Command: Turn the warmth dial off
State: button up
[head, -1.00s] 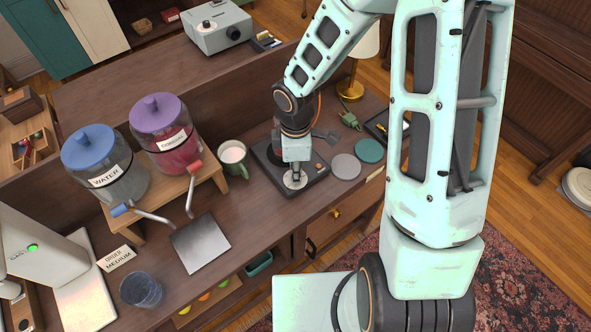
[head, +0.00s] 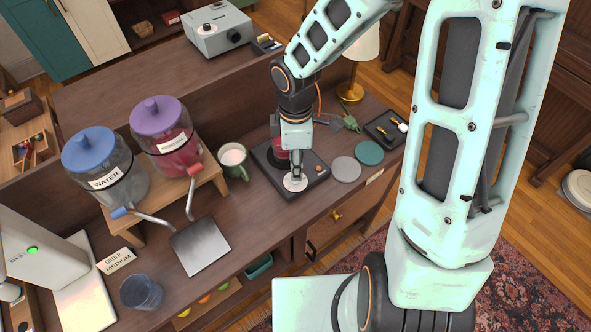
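A dark, flat warmer (head: 318,186) stands on the wooden counter, with a round white dial plate (head: 295,184) at its front corner. My gripper (head: 297,177) points down at this dial, with its fingertips at or just above it. The fingers look close together, but from this angle I cannot tell whether they grip the dial's knob. The knob and any dial marks are hidden or too small to read. A small orange spot (head: 319,168) shows on the warmer. A dark red item (head: 281,147) stands on the warmer behind my gripper, partly hidden.
A green mug (head: 233,160) with pale contents stands left of the warmer, near two dispensers on a wooden stand. A grey coaster (head: 346,169) and a teal coaster (head: 369,152) lie to the right. A black tray (head: 386,127) and a lamp (head: 355,80) stand farther right.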

notch_tip(320, 180, up, 7)
dwell(0.3)
dwell(0.4)
